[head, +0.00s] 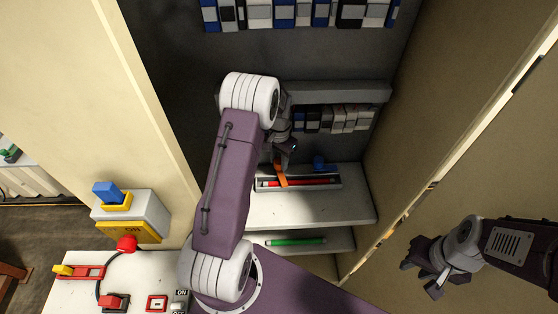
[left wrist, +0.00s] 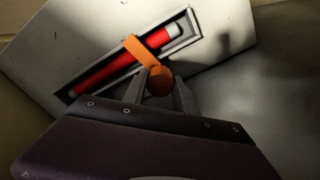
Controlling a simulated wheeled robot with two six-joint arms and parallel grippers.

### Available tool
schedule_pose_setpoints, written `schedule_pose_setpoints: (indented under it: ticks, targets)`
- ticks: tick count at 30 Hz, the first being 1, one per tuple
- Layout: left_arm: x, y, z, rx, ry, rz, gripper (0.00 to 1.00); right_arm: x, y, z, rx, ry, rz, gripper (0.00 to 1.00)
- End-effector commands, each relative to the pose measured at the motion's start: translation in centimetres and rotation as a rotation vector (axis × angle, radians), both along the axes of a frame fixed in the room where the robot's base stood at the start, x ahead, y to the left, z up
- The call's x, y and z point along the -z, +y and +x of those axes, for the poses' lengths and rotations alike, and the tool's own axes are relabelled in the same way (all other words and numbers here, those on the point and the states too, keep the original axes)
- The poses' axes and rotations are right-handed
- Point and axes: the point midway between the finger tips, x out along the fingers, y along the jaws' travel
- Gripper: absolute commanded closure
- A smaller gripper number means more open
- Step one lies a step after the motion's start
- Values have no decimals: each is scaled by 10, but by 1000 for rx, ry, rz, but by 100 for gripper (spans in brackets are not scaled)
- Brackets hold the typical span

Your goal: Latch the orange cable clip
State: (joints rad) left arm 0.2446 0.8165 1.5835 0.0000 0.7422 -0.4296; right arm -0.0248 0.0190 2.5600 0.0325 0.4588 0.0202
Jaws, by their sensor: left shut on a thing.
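The orange cable clip (head: 281,176) lies across a red cable (head: 312,182) in a pale tray on the cabinet shelf. In the left wrist view the clip's strap (left wrist: 138,50) crosses over the red cable (left wrist: 108,71), and its rounded end sits between my fingers. My left gripper (head: 282,158) is shut on that end; it also shows in the left wrist view (left wrist: 160,80). I cannot tell whether the clip is latched. My right gripper (head: 422,277) hangs at the lower right, empty with its fingers apart, far from the clip.
A blue part (head: 320,162) stands behind the tray. A green cable (head: 296,241) lies on a lower shelf. Rows of modules (head: 345,119) fill the cabinet back. Cabinet walls rise on both sides. A control panel (head: 130,285) with switches is at lower left.

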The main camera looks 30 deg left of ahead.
Motion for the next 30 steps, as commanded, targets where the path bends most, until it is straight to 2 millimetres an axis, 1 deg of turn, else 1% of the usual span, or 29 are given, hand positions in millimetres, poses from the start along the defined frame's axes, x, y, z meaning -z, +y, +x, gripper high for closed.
schedule_pose_setpoints:
  ticks: [4,5,6,7,15,17,20,24,27,30]
  targets:
    - [0,0,1,-1,-3,0,100,0,0,0,0,0,0,68]
    - [0,0,1,-1,-3,0,61,0,0,0,0,0,0,68]
    - [0,0,1,-1,-3,0,50,0,0,0,0,0,0,68]
    - [0,0,1,-1,-2,1,44,0,0,0,0,0,0,68]
    - [0,0,0,-1,-1,1,44,0,0,0,0,0,0,68]
    - [-3,0,1,-1,-3,0,44,1,0,0,0,0,0,68]
    - [-17,0,2,-1,-7,2,44,7,0,0,0,0,0,68]
    - [-49,0,2,-1,-7,2,44,14,0,0,0,0,0,68]
    - [-70,0,1,-1,-6,2,44,16,0,0,0,0,0,68]
    - [-83,0,1,-1,-4,1,44,17,0,0,0,0,0,68]
